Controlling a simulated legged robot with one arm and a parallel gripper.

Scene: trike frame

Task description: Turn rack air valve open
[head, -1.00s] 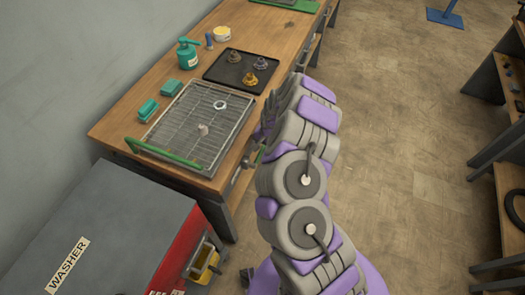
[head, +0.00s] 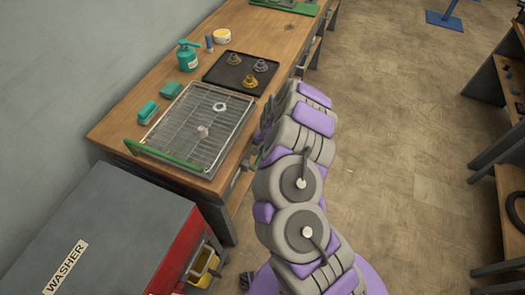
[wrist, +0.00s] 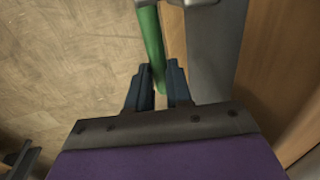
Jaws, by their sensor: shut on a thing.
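A green bar (wrist: 150,40), which looks like the air valve's lever, runs from the top of the wrist view down between my fingertips. My gripper (wrist: 160,72) is shut on this green bar near its end. A grey metal part (wrist: 203,18) is beside the bar at the top, close to the wooden bench side. The rest of the valve body cannot be made out. In the head view my arm hangs along the bench's front edge and hides most of this area.
A grey washer (head: 120,215) stands at lower left. The floor (head: 400,120) to the right is clear.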

